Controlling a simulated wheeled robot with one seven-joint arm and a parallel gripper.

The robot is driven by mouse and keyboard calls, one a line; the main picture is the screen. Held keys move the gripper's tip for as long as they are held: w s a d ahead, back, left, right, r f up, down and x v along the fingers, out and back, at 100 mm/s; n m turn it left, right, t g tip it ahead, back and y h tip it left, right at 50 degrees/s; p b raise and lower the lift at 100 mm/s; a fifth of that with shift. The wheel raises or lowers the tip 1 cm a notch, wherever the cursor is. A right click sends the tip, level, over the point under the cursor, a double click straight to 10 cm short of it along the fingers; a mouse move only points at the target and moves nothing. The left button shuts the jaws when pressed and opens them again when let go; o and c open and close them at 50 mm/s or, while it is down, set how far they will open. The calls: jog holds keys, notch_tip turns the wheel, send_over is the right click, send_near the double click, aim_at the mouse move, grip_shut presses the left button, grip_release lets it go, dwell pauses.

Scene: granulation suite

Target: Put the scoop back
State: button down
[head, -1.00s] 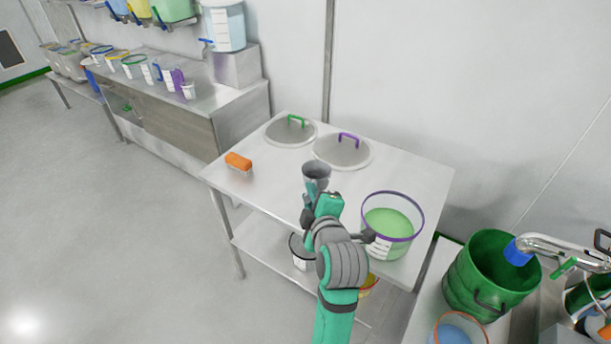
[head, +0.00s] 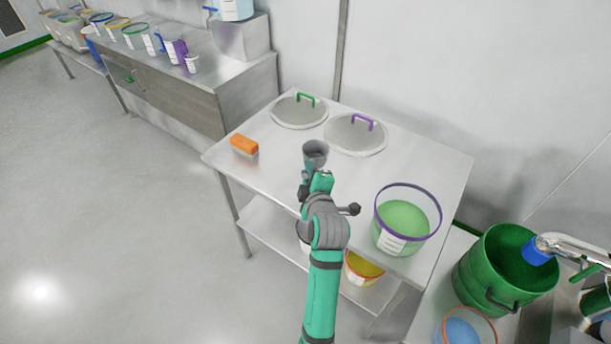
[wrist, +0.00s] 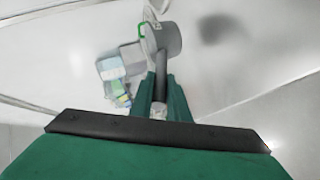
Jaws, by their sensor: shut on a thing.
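The scoop (head: 315,152) is a grey metal cup with a handle, and it is held above the steel table (head: 280,185). My gripper (head: 306,188) is shut on its handle. In the wrist view the scoop (wrist: 164,38) sticks out beyond my gripper (wrist: 158,98), whose fingers close around the handle. A clear tub with a purple rim (head: 407,218) holds green material at the table's right end, to the right of my gripper. The scoop is apart from the tub.
Two round lids, one with a green handle (head: 299,112) and one with a purple handle (head: 356,135), lie at the table's back. An orange brush (head: 244,146) lies at its left. A green bin (head: 505,268) stands at right. A counter (head: 180,90) with several containers stands at back left.

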jog(key=f, duration=0.1)
jog(key=w+f, duration=0.1)
jog(key=f, duration=0.1)
jog(key=shift+a+f, duration=0.1)
jog(key=shift+f, duration=0.1)
jog(key=shift+s+a+f, duration=0.1)
jog(key=shift+s+f, duration=0.1)
jog(key=shift+f, duration=0.05)
jog(key=c, duration=1.7)
grip_release()
jog(key=shift+f, duration=0.15)
